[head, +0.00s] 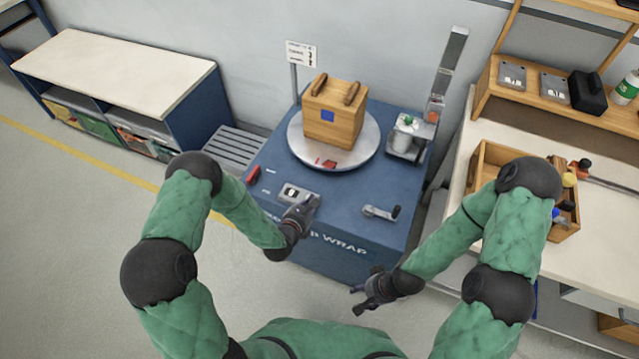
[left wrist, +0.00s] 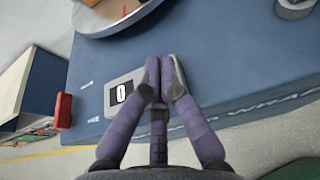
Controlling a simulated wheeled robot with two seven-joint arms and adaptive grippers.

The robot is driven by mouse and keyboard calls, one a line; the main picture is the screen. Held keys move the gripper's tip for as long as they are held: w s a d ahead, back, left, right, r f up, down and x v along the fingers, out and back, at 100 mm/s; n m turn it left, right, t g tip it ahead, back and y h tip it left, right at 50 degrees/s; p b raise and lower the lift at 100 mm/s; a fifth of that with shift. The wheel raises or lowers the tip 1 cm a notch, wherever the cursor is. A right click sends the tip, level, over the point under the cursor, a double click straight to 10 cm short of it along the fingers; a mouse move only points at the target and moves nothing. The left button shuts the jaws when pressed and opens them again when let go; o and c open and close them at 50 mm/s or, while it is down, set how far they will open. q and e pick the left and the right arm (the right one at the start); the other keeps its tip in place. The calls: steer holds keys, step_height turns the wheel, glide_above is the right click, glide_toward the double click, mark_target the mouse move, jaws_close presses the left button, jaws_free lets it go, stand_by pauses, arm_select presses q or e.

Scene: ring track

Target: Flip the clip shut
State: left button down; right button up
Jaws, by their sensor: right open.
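No part is clearly recognisable as the clip. A red block-like piece (head: 252,175) sits at the left edge of the blue wrap machine (head: 345,225); it also shows in the left wrist view (left wrist: 63,110). A small red piece (head: 327,163) lies on the turntable in front of the wooden box. My left gripper (head: 306,204) is over a grey switch plate (head: 290,192) on the machine's top. In the left wrist view its fingertips (left wrist: 163,72) are together, hiding part of the plate. My right gripper (head: 364,300) is open and empty in front of the machine.
A wooden box (head: 338,112) with two handles stands on the round turntable (head: 368,155). A crank handle (head: 382,211) lies right of my left gripper. A grey post (head: 447,75) rises at the back right. A workbench with a wooden tray (head: 482,165) is on the right.

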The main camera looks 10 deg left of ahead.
mark_target(329, 165)
arm_select(q)
steer(key=b+x, duration=0.3)
steer(key=x, duration=0.7)
steer(key=shift+s+f, duration=0.1)
steer(key=shift+f, duration=0.05)
steer(key=shift+w+d+r+b, duration=0.1)
steer(key=shift+w+r+b, duration=0.1)
steer(key=shift+w+r, duration=0.3)
steer(key=shift+w+d+r+b, duration=0.1)
steer(key=shift+w+r+b, duration=0.1)
steer(key=shift+r, duration=0.5)
steer(key=shift+w+r, duration=0.35)
steer(key=shift+r, duration=0.25)
steer(key=shift+d, duration=0.1)
steer(key=shift+r+g+p, duration=0.35)
steer(key=shift+g+p, duration=0.05)
steer(key=shift+p, duration=0.15)
steer(key=shift+w+r+g+y+p, duration=0.1)
steer(key=shift+g+y+p, duration=0.2)
steer(key=shift+g+p, duration=0.25)
